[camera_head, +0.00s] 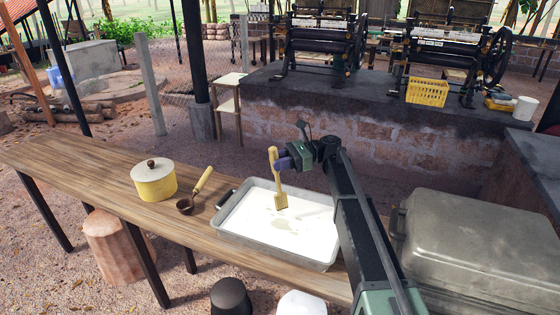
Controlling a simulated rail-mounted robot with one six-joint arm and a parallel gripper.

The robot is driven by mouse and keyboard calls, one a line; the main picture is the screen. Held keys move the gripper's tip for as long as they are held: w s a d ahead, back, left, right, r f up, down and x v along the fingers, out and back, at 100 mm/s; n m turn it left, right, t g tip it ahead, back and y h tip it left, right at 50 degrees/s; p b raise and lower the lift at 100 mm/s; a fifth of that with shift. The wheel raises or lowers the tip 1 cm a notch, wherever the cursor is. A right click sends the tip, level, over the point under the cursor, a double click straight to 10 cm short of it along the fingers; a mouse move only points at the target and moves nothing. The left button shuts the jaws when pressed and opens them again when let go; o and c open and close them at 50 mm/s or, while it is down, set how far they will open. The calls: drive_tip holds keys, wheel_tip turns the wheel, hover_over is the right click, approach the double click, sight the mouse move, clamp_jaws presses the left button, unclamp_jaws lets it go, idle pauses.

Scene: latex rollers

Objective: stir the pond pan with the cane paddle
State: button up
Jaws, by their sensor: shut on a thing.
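The pond pan (230,228) is a wide grey metal pan on the wooden table, filled with white liquid. The cane paddle (281,200) is pale tan, with a long handle and a flat wider lower end. My gripper (282,162) is shut on the upper part of the paddle's handle, over the far part of the pan. The paddle is nearly upright, and its flat end is at or just above the white surface; I cannot tell whether it dips in. My arm passes in front of the pan's right side and hides part of it.
A yellow pot (155,186) with a pale lid and a wooden-handled ladle (195,191) lie left of the pan on the table (100,172). A large grey metal box (480,240) stands at the right. Roller machines (322,45) stand on the stone platform behind.

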drive_tip(key=f+b, duration=0.4)
drive_tip(key=f, duration=0.1)
drive_tip(key=f+b, duration=0.2)
drive_tip(key=shift+w+d+f+b, duration=0.25)
drive_tip(key=shift+w+d+b, duration=0.05)
drive_tip(key=shift+b, duration=0.05)
